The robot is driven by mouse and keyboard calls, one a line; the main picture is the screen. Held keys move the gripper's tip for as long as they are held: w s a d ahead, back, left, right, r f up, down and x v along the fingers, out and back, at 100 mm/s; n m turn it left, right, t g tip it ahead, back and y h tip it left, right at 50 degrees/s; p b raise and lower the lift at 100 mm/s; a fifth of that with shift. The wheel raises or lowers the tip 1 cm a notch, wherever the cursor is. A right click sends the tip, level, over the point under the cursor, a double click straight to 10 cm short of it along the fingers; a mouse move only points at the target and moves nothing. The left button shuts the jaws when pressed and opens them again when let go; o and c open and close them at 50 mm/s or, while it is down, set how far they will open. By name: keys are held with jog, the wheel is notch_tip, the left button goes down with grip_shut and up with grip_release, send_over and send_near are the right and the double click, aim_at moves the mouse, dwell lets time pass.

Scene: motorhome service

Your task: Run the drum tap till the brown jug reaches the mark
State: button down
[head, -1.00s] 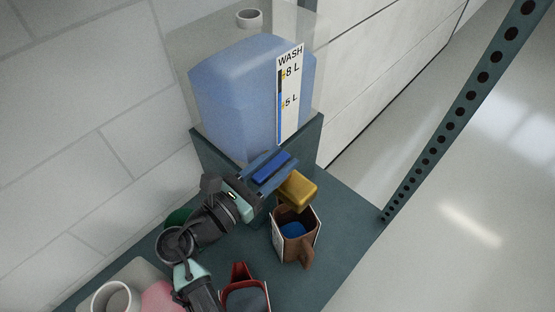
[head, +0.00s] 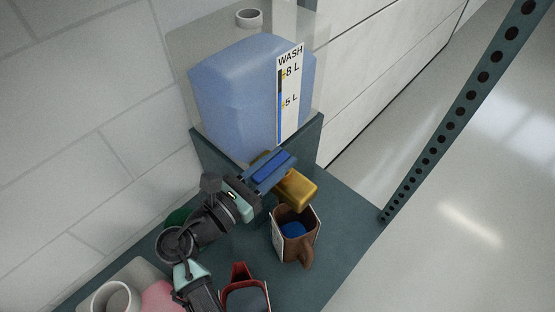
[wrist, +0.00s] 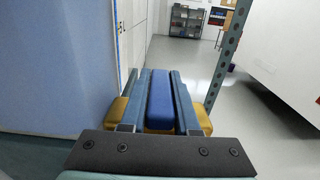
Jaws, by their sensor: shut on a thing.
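The clear drum (head: 240,100) labelled WASH stands on a raised block, with blue liquid inside and a gauge strip marked 8 L and 5 L. A brass-coloured tap (head: 298,189) sticks out below it. My gripper (head: 268,171) is shut on the tap's blue lever (head: 272,166); the wrist view shows the lever (wrist: 161,100) between both fingers, with brass parts at either side. The brown jug (head: 304,249) stands upright under the tap's outer end. Blue shows inside it, and a pale strip runs down its left side. Its mark cannot be read, and no stream is visible.
A red-framed container (head: 246,294), a white mug (head: 115,299) and a pink item (head: 160,297) stand at the near side of the dark bench. A perforated post (head: 456,105) rises at the right. The open floor lies beyond.

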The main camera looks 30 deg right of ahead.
jog(key=shift+r+t+p, duration=0.1)
jog(key=shift+t+p, duration=0.2)
jog(key=shift+p, duration=0.1)
dwell(0.3)
jog(key=shift+s+r+n+t+y+p, duration=0.15)
jog(key=shift+n+t+y+p, duration=0.35)
jog(key=shift+p, duration=0.35)
jog(key=shift+d+n+t+y+p, duration=0.15)
jog(key=shift+n+t+y+p, duration=0.35)
jog(key=shift+n+t+p, duration=0.4)
jog(key=n+t+y, duration=0.1)
jog(key=n+t+y+p, duration=0.1)
jog(key=t+y, duration=0.1)
jog(key=shift+s+f+n+t, duration=0.15)
jog(key=shift+f+n+t, duration=0.1)
jog(key=shift+n+t, duration=0.15)
jog(key=shift+d+n+t+y, duration=0.15)
jog(key=shift+n+t+y, duration=0.9)
jog(key=shift+y, duration=0.35)
jog(key=shift+n, duration=0.25)
jog(key=c, duration=0.7)
grip_release()
